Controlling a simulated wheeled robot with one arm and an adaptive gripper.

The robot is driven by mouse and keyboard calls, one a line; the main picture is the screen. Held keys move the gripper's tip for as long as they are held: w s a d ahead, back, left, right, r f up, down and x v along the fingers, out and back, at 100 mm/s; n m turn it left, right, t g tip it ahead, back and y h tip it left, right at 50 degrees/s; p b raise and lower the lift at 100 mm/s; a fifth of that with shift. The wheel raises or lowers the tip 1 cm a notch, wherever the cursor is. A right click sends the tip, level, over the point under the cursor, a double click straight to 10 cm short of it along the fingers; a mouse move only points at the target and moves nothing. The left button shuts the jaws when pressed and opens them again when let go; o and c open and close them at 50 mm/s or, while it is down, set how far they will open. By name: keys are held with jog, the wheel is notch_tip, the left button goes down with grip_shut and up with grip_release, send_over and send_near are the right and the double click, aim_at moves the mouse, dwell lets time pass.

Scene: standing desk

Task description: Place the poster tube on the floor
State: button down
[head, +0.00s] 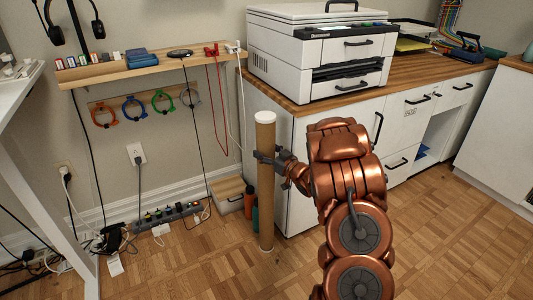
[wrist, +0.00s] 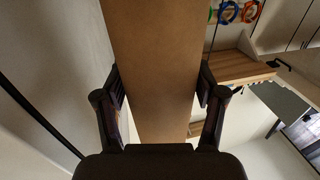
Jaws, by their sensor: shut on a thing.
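The poster tube (head: 265,200) is a long brown cardboard cylinder with a white cap at its top end. It stands upright in the head view, in front of the left end of the white cabinet. Its lower end appears at or just above the wood floor (head: 200,270); I cannot tell whether it touches. My gripper (head: 267,157) is shut around the tube's upper-middle part, coming from the right. In the wrist view the tube (wrist: 155,50) runs between the two dark fingers, one on each side.
A power strip (head: 168,216) with cables lies along the wall. The white cabinet (head: 310,150) carries a printer (head: 318,50). Floor in front is clear.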

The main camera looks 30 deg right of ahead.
jog(key=shift+c, duration=0.5)
grip_release()
jog(key=shift+f, duration=0.1)
